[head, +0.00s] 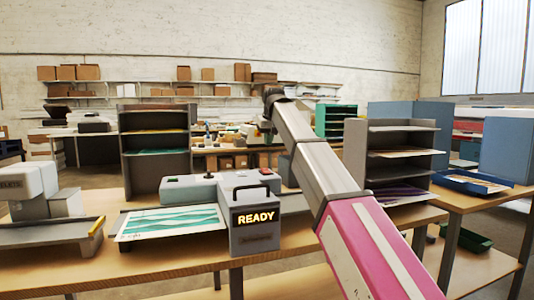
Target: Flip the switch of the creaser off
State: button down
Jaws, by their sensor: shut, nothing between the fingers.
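A low grey machine with a front box (255,238) stands on the wooden table in the middle. The box has a black handle and a lit sign reading READY. A small green spot and a small red spot show on the machine's top. No label names it the creaser, and I cannot make out a switch or its position. A sheet with teal waves (170,222) lies at its left side. My arm rises from the lower right, in front of the machine's right side, to a dark joint above the table. My gripper's fingers cannot be seen.
Another pale machine (40,190) with a grey tray stands at the left. Grey shelf units (155,155) stand behind the middle machine and at the right (395,155). A blue tray (472,182) lies on the right table. Bare tabletop shows along the front edge.

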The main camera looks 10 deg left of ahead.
aim_at(264, 169)
jog(key=shift+v, duration=1.35)
jog(key=shift+w+a+r, duration=0.1)
jog(key=shift+w+a+r, duration=0.2)
jog(key=shift+w, duration=0.05)
jog(key=x, duration=1.4)
jog(key=shift+s+d+f, duration=0.2)
jog(key=shift+s+d, duration=0.05)
jog(key=shift+s, duration=0.1)
